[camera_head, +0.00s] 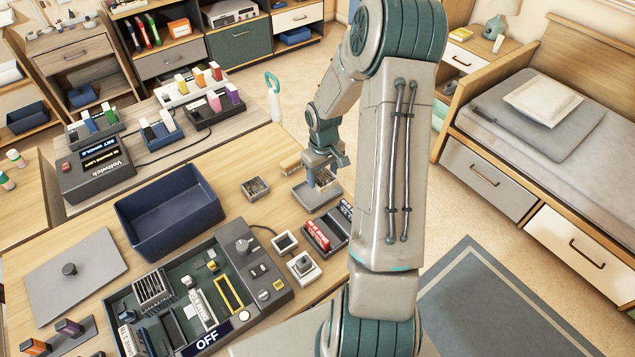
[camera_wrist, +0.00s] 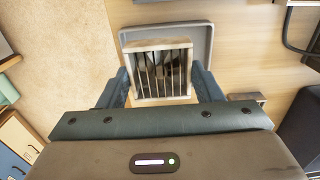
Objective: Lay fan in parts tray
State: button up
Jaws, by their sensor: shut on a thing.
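The fan (camera_wrist: 158,44) is a square, pale-framed part with slats across a dark middle. My gripper (camera_wrist: 160,78) is shut on it, with one finger at each side. In the head view my gripper (camera_head: 324,163) points down, and the fan (camera_head: 325,179) is partly hidden under it. The parts tray (camera_head: 302,197) is a shallow grey tray near the table's right edge. Its rim also shows behind the fan in the wrist view (camera_wrist: 208,40). The fan is over the tray; I cannot tell whether it touches the tray's floor.
A small box of parts (camera_head: 256,188) stands left of the tray, and a tan block (camera_head: 290,163) lies behind it. Red and dark boxes (camera_head: 326,233) lie in front. A deep blue bin (camera_head: 170,215) and an open device (camera_head: 195,300) marked OFF fill the table's left and front.

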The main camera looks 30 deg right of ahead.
aim_at(317, 184)
jog(key=shift+w+a+f, duration=0.5)
jog(key=shift+w+a, duration=0.1)
jog(key=shift+f+p, duration=0.3)
jog(key=shift+f, duration=1.7)
jog(key=shift+f, duration=0.25)
jog(key=o, duration=1)
jog(key=shift+r, duration=0.1)
